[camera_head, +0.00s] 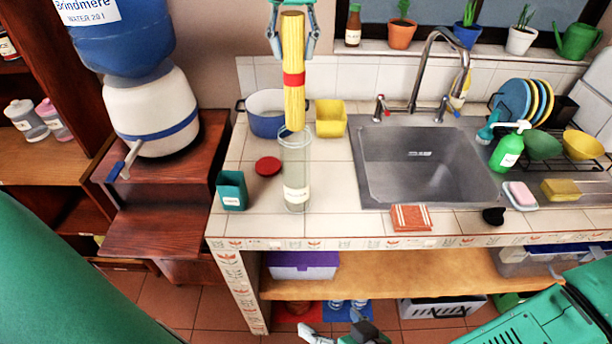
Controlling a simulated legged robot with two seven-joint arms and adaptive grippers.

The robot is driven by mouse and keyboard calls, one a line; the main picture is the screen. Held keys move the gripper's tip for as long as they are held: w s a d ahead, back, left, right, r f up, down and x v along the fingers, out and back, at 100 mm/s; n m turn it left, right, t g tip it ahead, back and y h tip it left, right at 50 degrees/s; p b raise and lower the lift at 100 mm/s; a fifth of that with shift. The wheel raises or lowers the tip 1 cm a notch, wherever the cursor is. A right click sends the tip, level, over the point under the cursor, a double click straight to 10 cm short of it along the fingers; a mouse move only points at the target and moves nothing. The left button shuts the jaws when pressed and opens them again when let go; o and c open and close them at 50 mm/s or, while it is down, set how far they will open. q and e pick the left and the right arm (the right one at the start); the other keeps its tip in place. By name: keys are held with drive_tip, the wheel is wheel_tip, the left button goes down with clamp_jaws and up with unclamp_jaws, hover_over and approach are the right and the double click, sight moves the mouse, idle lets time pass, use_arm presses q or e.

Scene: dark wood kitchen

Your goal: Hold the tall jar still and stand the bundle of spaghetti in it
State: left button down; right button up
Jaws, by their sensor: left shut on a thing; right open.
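The spaghetti bundle (293,105) is a yellow upright bunch with a red band around its middle. My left gripper (292,38) is shut on its upper part, a finger at each side. The tall jar (296,170) is clear glass with a small pale label and stands upright on the tiled counter. The bundle's lower end is at the jar's mouth in the picture; I cannot tell whether it is just above or slightly inside the rim. My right gripper (340,334) is open and low at the bottom edge, partly cut off, in front of the counter and apart from the jar.
A red lid (268,166) and a teal container (232,190) are left of the jar. A blue and white pot (262,122) and a yellow container (331,118) stand behind it.

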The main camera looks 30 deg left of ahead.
use_arm(q)
drive_tip(key=shift+a, duration=0.15)
use_arm(e)
drive_tip(key=w+a+r+t+y, duration=0.35)
drive_tip(key=w+a+r, duration=0.25)
drive_tip(key=a+r, duration=0.45)
use_arm(q)
drive_tip(key=shift+a, duration=0.2)
drive_tip(key=shift+d, duration=0.1)
use_arm(e)
drive_tip(key=t+h, duration=0.1)
drive_tip(key=t, duration=0.5)
approach(295, 148)
drive_tip(key=w, duration=0.2)
use_arm(q)
drive_tip(key=shift+d, duration=0.2)
drive_tip(key=shift+a, duration=0.35)
use_arm(e)
drive_tip(key=shift+m, duration=0.3)
drive_tip(key=x, duration=0.7)
drive_tip(key=a+x, duration=0.1)
drive_tip(key=x, duration=0.3)
drive_tip(key=shift+s+a+f, duration=0.1)
drive_tip(key=shift+s+f, duration=0.1)
drive_tip(key=shift+f, duration=0.15)
use_arm(q)
drive_tip(key=shift+d, duration=0.2)
use_arm(e)
drive_tip(key=shift+w+a, duration=0.15)
drive_tip(key=shift+w, duration=0.25)
